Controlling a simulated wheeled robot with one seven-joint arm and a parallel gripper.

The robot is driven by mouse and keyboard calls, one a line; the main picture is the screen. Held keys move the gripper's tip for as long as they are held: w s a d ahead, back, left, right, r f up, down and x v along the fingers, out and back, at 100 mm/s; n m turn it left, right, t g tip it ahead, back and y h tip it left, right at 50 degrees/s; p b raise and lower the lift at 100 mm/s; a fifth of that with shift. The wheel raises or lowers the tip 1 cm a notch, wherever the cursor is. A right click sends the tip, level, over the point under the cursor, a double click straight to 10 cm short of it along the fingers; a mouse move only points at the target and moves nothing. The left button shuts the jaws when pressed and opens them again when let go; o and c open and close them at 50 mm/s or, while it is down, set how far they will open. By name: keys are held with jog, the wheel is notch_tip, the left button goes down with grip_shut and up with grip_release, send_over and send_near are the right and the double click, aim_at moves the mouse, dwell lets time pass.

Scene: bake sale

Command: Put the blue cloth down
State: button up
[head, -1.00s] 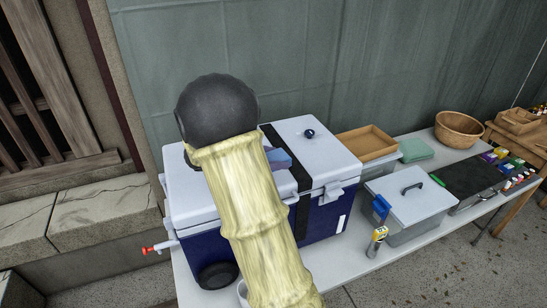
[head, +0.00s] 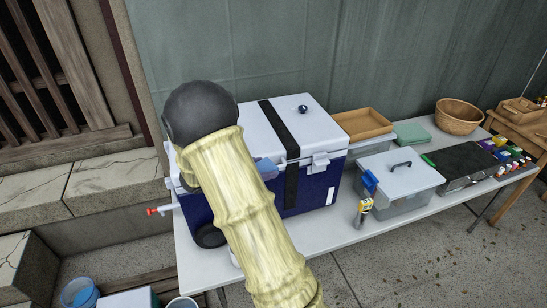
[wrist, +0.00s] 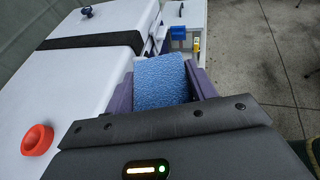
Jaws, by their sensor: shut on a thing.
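The blue cloth (wrist: 160,80) is a textured, folded-looking block between the two purple fingers of my gripper (wrist: 161,90) in the wrist view. My gripper is shut on it. In the head view my own arm hides most of the gripper. A bit of blue (head: 267,168) shows beside the arm, at the front edge of the cooler's lid. From these views I cannot tell whether the cloth touches anything below it.
A large blue cooler (head: 318,188) with a white lid and black strap fills the table's left part. To its right are a grey lidded box (head: 401,178), a yellow-labelled tool (head: 364,208), a wooden tray (head: 361,122) and a wicker bowl (head: 459,116). The table's front strip (head: 335,228) is bare.

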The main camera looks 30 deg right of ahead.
jog(key=s+a+f+n+t+y, duration=0.1)
jog(key=s+a+f+n+t, duration=0.1)
jog(key=a+f, duration=0.7)
jog(key=s+a+f+n+t+y, duration=0.1)
jog(key=a+f+n+t+y, duration=0.1)
jog(key=a+f+n+t, duration=0.3)
jog(key=a+f, duration=0.4)
jog(key=f, duration=0.3)
jog(key=shift+s+f+t, duration=0.2)
jog(key=shift+s+t, duration=0.1)
jog(key=shift+s, duration=0.05)
